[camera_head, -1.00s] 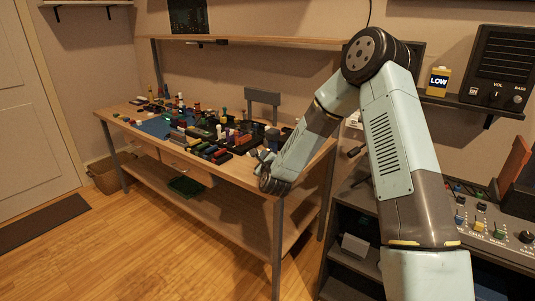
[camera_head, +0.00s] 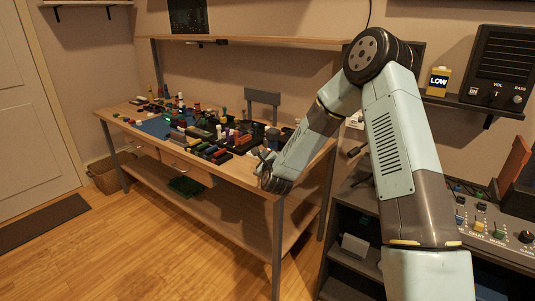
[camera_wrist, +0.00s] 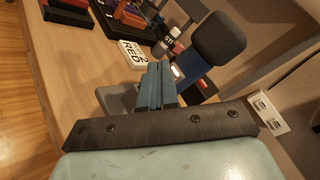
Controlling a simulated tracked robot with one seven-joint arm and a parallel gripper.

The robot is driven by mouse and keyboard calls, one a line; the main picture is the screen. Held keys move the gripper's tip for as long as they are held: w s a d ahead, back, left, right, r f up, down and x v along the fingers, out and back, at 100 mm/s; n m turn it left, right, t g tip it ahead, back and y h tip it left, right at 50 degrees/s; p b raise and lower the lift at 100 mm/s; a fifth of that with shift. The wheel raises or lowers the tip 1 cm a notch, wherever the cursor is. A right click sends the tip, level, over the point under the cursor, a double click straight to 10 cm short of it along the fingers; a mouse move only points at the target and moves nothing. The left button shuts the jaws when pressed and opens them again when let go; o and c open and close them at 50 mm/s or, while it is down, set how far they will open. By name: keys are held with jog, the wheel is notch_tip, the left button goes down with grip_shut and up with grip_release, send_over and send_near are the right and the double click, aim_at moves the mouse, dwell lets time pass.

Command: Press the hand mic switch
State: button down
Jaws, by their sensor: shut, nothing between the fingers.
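A thing with a dark rounded head (camera_wrist: 218,38) and a blue body (camera_wrist: 192,68) lies at the upper middle of the wrist view. It looks like the hand mic. A small pale spot (camera_wrist: 177,72) shows on its side near my fingertips, and I cannot tell if it is the switch. My gripper (camera_wrist: 157,68) is shut and empty, its blue-grey fingers pointing at the near side of the blue body. I cannot tell whether they touch. In the head view my gripper (camera_head: 264,157) is over the near right end of the workbench (camera_head: 240,175), and the mic is not clear there.
A white plate with two fittings (camera_wrist: 267,112) is at the right. Many small coloured things crowd the bench. A grey rack with a control panel (camera_head: 485,225) stands right of it.

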jog(key=shift+w+d, duration=0.2)
dwell(0.4)
jog(key=shift+a, duration=0.1)
jog(key=shift+s+a, duration=0.35)
jog(key=shift+s, duration=0.2)
jog(key=s+a, duration=0.3)
jog(key=s, duration=0.1)
jog(key=shift+s+a, duration=0.35)
jog(key=shift+s, duration=0.05)
dwell(0.4)
jog(key=shift+r, duration=0.1)
